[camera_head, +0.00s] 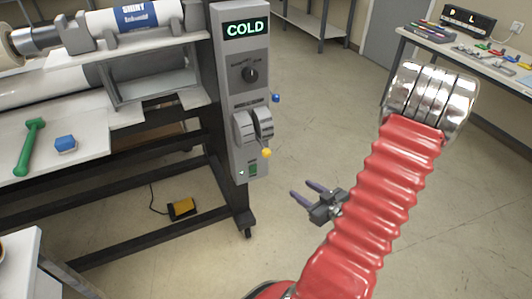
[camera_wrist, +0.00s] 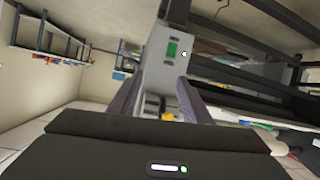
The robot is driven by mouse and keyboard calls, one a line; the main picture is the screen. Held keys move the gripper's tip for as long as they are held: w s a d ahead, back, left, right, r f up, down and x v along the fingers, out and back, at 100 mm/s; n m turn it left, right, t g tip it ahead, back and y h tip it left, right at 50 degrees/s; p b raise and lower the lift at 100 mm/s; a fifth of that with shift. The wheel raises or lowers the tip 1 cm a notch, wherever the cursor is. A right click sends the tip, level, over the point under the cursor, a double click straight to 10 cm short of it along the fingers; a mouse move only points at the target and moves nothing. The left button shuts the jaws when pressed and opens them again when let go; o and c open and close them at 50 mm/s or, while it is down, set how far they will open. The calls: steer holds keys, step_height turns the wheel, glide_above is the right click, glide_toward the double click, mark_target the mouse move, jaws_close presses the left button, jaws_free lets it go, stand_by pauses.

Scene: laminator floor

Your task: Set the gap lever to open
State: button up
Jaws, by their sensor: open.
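The grey control panel (camera_head: 240,90) shows a lit "COLD" display and a black dial (camera_head: 250,74). Below the dial are two rounded grey lever housings (camera_head: 242,126). A blue-knobbed lever (camera_head: 276,98) sits high on their right side, and a yellow-knobbed lever (camera_head: 266,152) points low. The lever labels are too small to read, so I cannot tell which is the gap lever. My gripper (camera_head: 300,189) is open and empty, right of and below the yellow knob, apart from it. In the wrist view, the yellow knob (camera_wrist: 168,116) shows between the open fingers.
A green switch (camera_head: 253,169) is at the panel's bottom. The laminator's black frame (camera_head: 150,222) stands left, with a green-handled tool (camera_head: 30,146) and blue block (camera_head: 65,143) on its shelf. A yellow pedal (camera_head: 183,207) lies on the floor. Floor right of the panel is clear.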

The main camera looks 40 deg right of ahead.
mark_target(270, 155)
steer(key=w+a+r+n+t+y, duration=0.1)
steer(key=a+r+t+y, duration=0.1)
steer(key=r, duration=0.6)
steer(key=a+t, duration=0.1)
steer(key=t, duration=0.1)
steer(key=shift+w+a+r+n+t, duration=0.25)
steer(key=shift+w+n+t, duration=0.05)
steer(key=shift+w, duration=0.05)
steer(key=shift+w+d, duration=0.2)
steer(key=shift+w, duration=6.7)
jaws_close()
